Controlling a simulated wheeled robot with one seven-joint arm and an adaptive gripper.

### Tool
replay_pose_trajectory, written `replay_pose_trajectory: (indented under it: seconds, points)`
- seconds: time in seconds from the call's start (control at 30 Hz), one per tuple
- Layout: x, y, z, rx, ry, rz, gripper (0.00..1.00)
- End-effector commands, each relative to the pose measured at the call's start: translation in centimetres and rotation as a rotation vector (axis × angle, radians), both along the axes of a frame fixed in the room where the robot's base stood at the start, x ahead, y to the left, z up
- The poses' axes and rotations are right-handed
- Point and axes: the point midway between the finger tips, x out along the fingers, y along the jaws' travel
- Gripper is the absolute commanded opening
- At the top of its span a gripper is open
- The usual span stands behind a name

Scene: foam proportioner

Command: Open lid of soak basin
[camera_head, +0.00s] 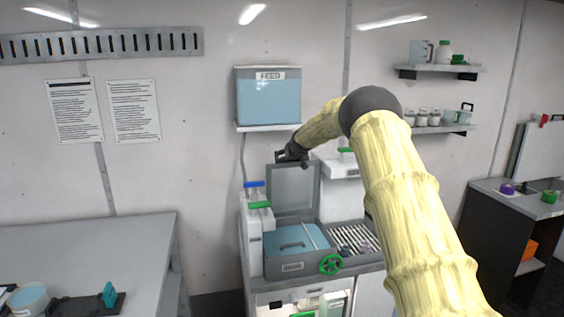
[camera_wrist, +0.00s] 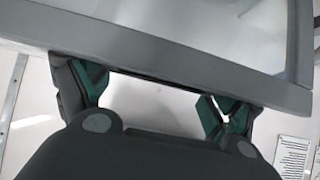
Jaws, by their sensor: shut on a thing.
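The soak basin (camera_head: 284,267) is a grey tub with blue contents, set in the unit at the centre of the head view. Its grey framed lid (camera_head: 293,186) stands raised, near upright, at the back of the basin. My gripper (camera_head: 286,157) is at the lid's top edge, shut on it. In the wrist view the lid (camera_wrist: 150,52) fills the top, and the dark green fingers (camera_wrist: 158,98) meet its edge at two spots. The exact contact of the fingertips is partly hidden behind the edge.
A slatted drainer (camera_head: 352,238) and a green valve wheel (camera_head: 331,264) are beside the basin. Bottles with blue and green caps (camera_head: 257,205) stand on its left. A blue tank (camera_head: 268,97) sits on a shelf above. A grey table (camera_head: 90,250) is at left.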

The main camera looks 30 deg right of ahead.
Motion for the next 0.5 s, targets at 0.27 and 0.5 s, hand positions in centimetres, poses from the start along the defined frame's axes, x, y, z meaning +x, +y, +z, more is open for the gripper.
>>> replay_pose_trajectory:
  seconds: [0.27,0.5]
  points:
    - [-0.39,-0.76,-0.97,0.003,0.011,-0.007,0.49]
    - [-0.44,-0.70,-1.24,0.005,0.014,-0.006,0.99]
